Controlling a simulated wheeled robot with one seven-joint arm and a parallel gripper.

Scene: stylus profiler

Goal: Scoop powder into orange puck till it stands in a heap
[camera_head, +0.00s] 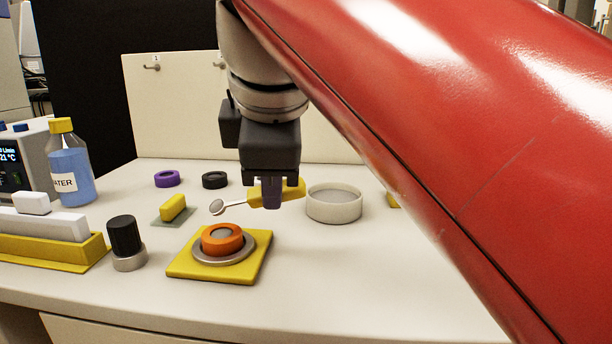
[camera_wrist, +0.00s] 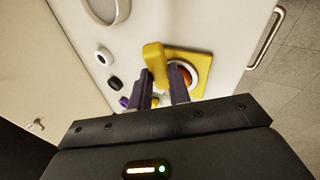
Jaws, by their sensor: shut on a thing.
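My gripper (camera_head: 272,196) is shut on the yellow handle (camera_head: 293,192) of a small metal scoop and holds it above the bench. The scoop's round bowl (camera_head: 217,207) points left, above and behind the orange puck; whether it holds powder I cannot tell. The orange puck (camera_head: 222,246) sits on a metal ring on a yellow plate (camera_head: 257,264); its middle looks grey and flat. A pale round dish (camera_head: 334,207) stands right of my gripper, its contents hard to make out. In the wrist view, the fingers (camera_wrist: 163,98) grip the handle (camera_wrist: 155,60), and the orange puck (camera_wrist: 186,77) is partly hidden.
A purple ring (camera_head: 167,179) and a black ring (camera_head: 214,180) lie behind; a small white ring (camera_wrist: 104,56) shows in the wrist view. A yellow block (camera_head: 173,207), a black-topped knob (camera_head: 125,241) and a water bottle (camera_head: 70,172) stand left. The front right bench is clear.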

